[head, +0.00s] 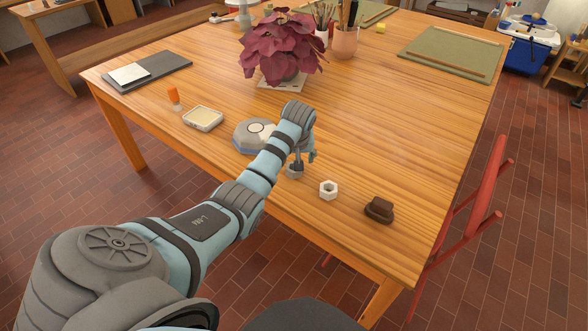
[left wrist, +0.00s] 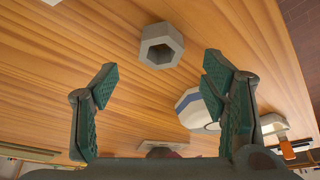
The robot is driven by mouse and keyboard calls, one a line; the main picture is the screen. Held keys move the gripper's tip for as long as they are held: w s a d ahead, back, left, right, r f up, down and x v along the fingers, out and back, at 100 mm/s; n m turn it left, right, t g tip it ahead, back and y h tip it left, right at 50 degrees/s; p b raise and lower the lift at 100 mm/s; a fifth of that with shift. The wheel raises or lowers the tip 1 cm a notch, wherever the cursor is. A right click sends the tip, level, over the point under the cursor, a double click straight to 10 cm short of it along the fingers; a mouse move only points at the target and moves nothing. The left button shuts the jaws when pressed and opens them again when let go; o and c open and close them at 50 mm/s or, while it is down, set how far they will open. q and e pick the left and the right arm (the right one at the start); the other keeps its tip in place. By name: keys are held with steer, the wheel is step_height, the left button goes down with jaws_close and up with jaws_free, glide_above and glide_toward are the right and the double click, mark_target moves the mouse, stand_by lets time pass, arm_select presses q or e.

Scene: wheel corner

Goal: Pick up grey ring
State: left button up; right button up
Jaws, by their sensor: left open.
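The grey ring (left wrist: 161,46) is six-sided with a dark hole and lies on the wooden table in the left wrist view. In the head view, what looks like this ring (head: 294,173) sits near the table's front edge, partly hidden by my left gripper (head: 303,158). In the left wrist view, my left gripper (left wrist: 160,78) is open, its two green-padded fingers wide apart. The ring appears above and between the fingertips, not touching either. My right gripper is not in view.
A white hexagonal nut (head: 328,190) and a dark brown object (head: 379,209) lie to the right. A blue-grey octagonal object (head: 246,136) and a shallow dish (head: 203,119) are to the left. A potted red plant (head: 281,50) stands behind.

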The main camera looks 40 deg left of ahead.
arm_select(q)
steer(key=b+x, duration=0.2)
steer(key=x, duration=0.3)
steer(key=shift+s+f, duration=0.1)
steer(key=shift+s, duration=0.05)
steer(key=shift+c, duration=0.3)
steer(key=c, duration=1.2)
steer(key=shift+r, duration=0.25)
